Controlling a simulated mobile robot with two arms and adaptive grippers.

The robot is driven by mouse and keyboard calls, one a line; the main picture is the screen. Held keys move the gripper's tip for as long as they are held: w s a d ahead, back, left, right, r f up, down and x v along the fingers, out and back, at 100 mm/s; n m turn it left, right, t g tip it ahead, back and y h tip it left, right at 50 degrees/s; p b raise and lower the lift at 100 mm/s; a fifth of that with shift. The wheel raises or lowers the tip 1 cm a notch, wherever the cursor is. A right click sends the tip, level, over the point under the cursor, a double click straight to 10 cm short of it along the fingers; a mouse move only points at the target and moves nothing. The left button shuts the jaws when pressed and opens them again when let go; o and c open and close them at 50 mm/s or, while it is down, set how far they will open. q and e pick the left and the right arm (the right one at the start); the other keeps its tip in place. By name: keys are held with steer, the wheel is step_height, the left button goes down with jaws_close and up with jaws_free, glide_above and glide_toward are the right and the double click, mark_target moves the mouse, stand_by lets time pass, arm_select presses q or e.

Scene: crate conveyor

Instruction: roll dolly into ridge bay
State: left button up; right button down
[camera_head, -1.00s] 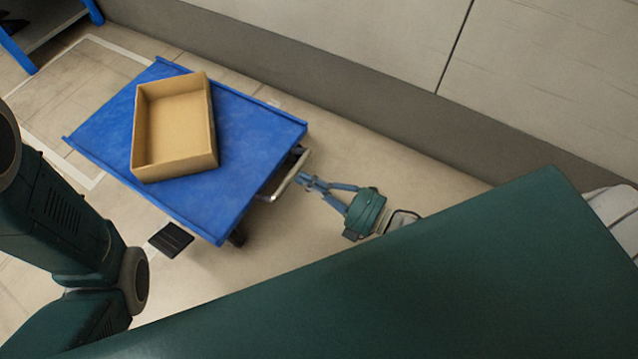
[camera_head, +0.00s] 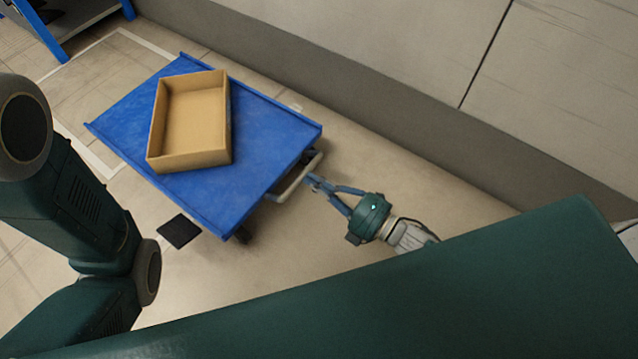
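The blue dolly (camera_head: 255,120) stands on the floor left of centre, with an open cardboard box (camera_head: 190,162) on its deck. Its grey push handle (camera_head: 290,187) sticks out on the right side. A white outlined rectangle (camera_head: 143,40) on the floor, possibly the bay, lies beyond the dolly at upper left. The dolly deck hides part of its outline. No label shows. Only links of my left arm show at the left; my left gripper is out of view.
A wall with a dark grey base band (camera_head: 400,112) runs along the dolly's far right side. A blue-framed rack (camera_head: 50,40) stands at the upper left. A flat black plate (camera_head: 179,231) lies on the floor near the dolly's front edge. Floor right of the handle is clear.

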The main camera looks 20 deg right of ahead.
steer(key=shift+x, duration=1.35)
